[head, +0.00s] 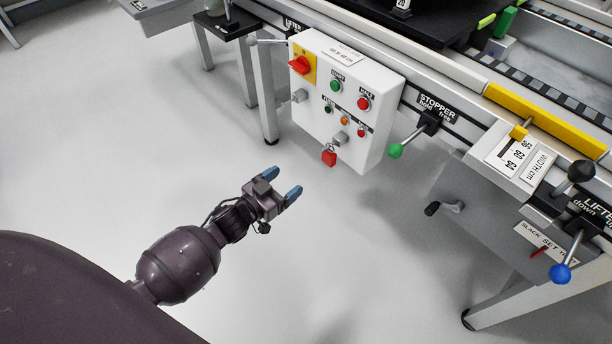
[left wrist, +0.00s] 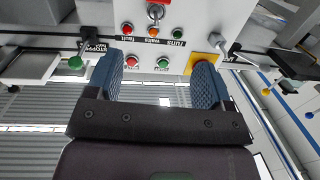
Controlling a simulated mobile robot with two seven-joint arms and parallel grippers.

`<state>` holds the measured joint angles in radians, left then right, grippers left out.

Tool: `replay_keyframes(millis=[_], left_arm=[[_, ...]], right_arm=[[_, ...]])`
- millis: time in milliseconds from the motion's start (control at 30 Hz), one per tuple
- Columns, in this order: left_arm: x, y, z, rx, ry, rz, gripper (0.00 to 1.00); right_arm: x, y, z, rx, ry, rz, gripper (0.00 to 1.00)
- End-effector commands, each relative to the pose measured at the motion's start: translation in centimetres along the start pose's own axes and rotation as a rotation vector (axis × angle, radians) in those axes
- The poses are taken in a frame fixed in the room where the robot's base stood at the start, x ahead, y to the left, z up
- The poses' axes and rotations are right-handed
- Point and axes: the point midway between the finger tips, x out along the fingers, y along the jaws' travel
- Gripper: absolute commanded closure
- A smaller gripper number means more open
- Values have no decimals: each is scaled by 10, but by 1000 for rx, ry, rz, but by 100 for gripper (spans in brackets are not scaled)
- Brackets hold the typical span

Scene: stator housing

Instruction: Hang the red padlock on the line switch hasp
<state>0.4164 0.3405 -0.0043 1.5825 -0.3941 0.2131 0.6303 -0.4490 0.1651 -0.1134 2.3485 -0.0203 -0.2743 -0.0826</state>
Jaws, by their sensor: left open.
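The red padlock (head: 328,158) hangs at the lower front of the white control box (head: 335,105), just under a grey knob-like fitting (head: 340,138). The red line switch (head: 300,65) sits on a yellow plate at the box's upper left. A grey bracket (head: 299,95) below it may be the hasp; its details are too small to tell. My left gripper (head: 281,183) is open and empty, below and left of the padlock and apart from it. In the left wrist view, its two blue fingers (left wrist: 158,64) stand wide apart before the box. My right gripper is out of view.
Green and red buttons cover the box front. The green-knobbed stopper lever (head: 396,150) sticks out to its right. A table leg (head: 263,95) stands to its left. The floor around my left gripper is clear.

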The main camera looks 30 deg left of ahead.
Motion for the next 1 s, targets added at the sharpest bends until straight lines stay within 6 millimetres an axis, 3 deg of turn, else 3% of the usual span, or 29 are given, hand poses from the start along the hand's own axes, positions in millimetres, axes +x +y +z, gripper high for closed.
replay_keyframes(millis=[33,100,567,1000], left_arm=[[10,0,21,-7,-2,20,26],[25,-1,24,-15,21,42,26],[72,-2,20,-26,71,85,26],[137,4,17,-26,68,84,26]], right_arm=[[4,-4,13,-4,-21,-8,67],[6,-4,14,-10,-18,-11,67],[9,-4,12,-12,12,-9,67],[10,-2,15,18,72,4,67]])
